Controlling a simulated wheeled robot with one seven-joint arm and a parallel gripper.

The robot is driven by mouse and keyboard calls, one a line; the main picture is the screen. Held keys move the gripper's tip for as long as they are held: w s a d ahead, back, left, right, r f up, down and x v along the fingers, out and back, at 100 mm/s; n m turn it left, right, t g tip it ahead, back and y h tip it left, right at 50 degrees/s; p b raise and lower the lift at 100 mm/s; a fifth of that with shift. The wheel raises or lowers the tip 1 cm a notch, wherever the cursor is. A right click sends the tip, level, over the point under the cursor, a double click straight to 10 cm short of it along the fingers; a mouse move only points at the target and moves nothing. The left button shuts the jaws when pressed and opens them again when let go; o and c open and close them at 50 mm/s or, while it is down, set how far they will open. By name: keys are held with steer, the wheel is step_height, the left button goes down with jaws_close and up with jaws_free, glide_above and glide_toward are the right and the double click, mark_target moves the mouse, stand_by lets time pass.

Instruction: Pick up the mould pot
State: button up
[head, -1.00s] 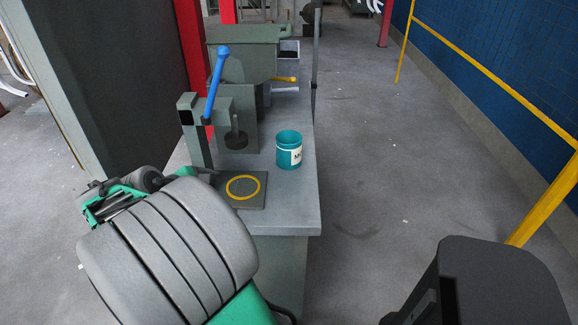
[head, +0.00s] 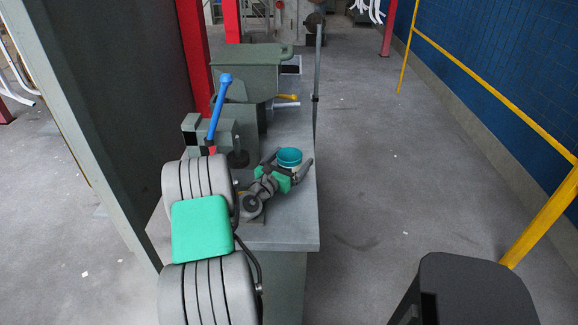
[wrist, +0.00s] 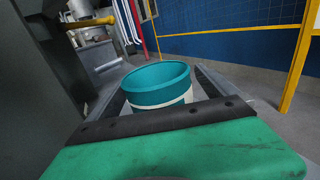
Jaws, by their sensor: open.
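The mould pot (head: 289,157) is a teal, open-topped cup with a pale label, upright on the grey bench. Its lower part is hidden behind my gripper in the head view. In the wrist view the pot (wrist: 160,82) sits between the two fingers, its rim facing up. My gripper (head: 288,163) is open, with one finger on each side of the pot. I cannot tell whether either finger touches it.
The bench (head: 290,226) carries a grey press with a blue lever (head: 218,105) left of the pot and a green-grey machine (head: 246,70) behind. A yellow handle (wrist: 92,22) shows in the wrist view. The floor (head: 375,170) right of the bench is clear.

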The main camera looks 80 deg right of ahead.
steer(key=shift+x, duration=0.9)
steer(key=c, duration=1.7)
